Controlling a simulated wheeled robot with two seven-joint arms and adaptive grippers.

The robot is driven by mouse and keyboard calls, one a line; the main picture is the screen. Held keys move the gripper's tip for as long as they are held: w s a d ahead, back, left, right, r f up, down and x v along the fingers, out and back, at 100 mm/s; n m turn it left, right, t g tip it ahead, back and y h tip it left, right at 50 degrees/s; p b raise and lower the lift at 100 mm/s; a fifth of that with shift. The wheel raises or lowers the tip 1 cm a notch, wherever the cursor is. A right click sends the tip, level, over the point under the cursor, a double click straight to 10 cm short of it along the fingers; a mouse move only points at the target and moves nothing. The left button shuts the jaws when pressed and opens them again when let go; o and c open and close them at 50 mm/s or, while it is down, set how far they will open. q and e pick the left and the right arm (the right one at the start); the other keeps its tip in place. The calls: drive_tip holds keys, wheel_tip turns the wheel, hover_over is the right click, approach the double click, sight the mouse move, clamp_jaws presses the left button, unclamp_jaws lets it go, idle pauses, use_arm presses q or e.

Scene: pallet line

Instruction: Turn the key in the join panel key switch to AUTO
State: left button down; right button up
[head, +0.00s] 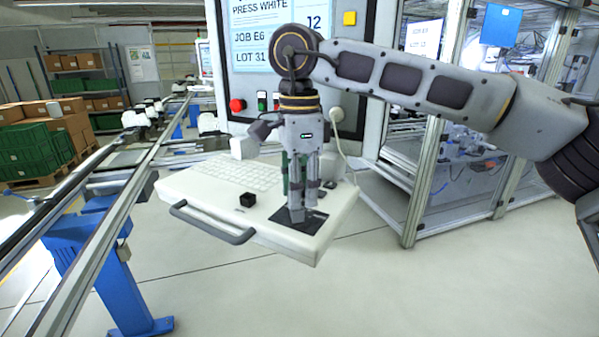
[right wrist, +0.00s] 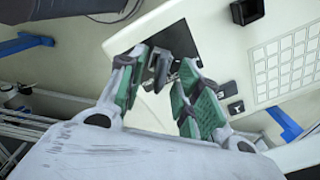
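My right gripper (head: 297,212) points down over the dark plate (head: 316,222) at the front right corner of the white console (head: 205,188). In the right wrist view, its two green-padded fingers (right wrist: 163,72) stand apart, with a dark grey key (right wrist: 159,66) between them. Gaps seem to show beside the key, so the gripper looks open around it. The dark plate (right wrist: 175,38) lies under the fingertips. In the head view, the fingers hide the key. I cannot read any switch labels or tell which position the key points to. My left gripper is not in view.
A black block (head: 248,199) and a keypad area (head: 240,174) are on the console, left of the gripper. A grey handle (head: 210,224) runs along its front. Behind stands a sign panel (head: 255,65) with a red button (head: 237,105). A conveyor rail (head: 120,175) is at left.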

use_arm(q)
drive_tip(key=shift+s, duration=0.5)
use_arm(e)
drive_tip(key=shift+f, duration=0.6)
clamp_jaws()
drive_tip(key=shift+s+m+b, duration=0.1)
drive_tip(key=shift+m+b, duration=0.45)
drive_tip(key=shift+m, duration=1.25)
drive_tip(key=shift+s+m+b, duration=0.1)
drive_tip(key=shift+m+b, duration=0.65)
drive_tip(key=shift+m, duration=1.95)
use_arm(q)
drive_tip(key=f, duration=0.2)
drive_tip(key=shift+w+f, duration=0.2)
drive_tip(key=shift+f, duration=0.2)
use_arm(e)
drive_tip(key=shift+m, duration=0.5)
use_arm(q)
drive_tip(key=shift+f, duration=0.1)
use_arm(e)
drive_tip(key=shift+m, duration=0.3)
